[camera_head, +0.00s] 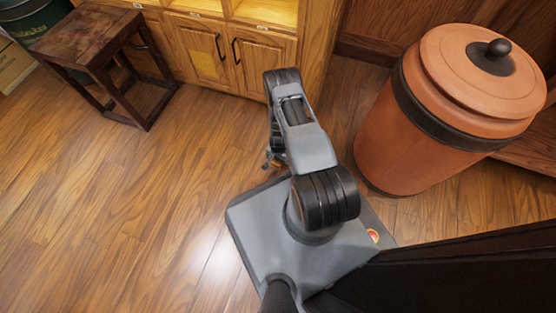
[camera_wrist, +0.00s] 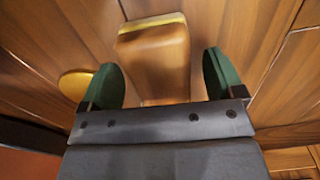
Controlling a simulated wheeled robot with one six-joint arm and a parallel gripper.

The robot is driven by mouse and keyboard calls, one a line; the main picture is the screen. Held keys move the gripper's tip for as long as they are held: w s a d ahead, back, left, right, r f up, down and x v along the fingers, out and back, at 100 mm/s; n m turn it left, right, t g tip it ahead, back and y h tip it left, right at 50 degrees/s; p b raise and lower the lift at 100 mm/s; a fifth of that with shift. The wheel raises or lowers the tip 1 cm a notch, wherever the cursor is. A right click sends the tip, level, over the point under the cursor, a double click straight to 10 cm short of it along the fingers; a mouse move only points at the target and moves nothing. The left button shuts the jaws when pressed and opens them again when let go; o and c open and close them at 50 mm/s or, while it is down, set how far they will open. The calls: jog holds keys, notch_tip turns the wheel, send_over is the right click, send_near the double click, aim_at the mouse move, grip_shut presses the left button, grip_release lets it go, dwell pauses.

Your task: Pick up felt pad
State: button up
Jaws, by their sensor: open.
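I cannot pick out a felt pad with certainty in either view. My gripper (camera_wrist: 162,82) shows in the wrist view with its two green-lined fingers spread wide apart. A glossy orange-brown block-like shape (camera_wrist: 155,60) with a yellow edge shows beyond and between the fingers; I cannot tell what it is or how far off it lies. A flat, rounded yellow thing (camera_wrist: 75,84) shows left of the left finger, partly hidden by it. In the head view my arm is folded above my base, and the gripper is mostly hidden.
A large clay jar (camera_head: 390,130) with a dark-knobbed lid stands at the right. A wooden cabinet (camera_head: 255,62) with a yellow patch (camera_head: 208,65) on one door stands ahead. A dark wooden stool (camera_head: 85,38) is at upper left. Wooden floor (camera_head: 110,210) at left is clear.

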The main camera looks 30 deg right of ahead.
jog(key=shift+f, duration=0.1)
jog(key=c, duration=1.1)
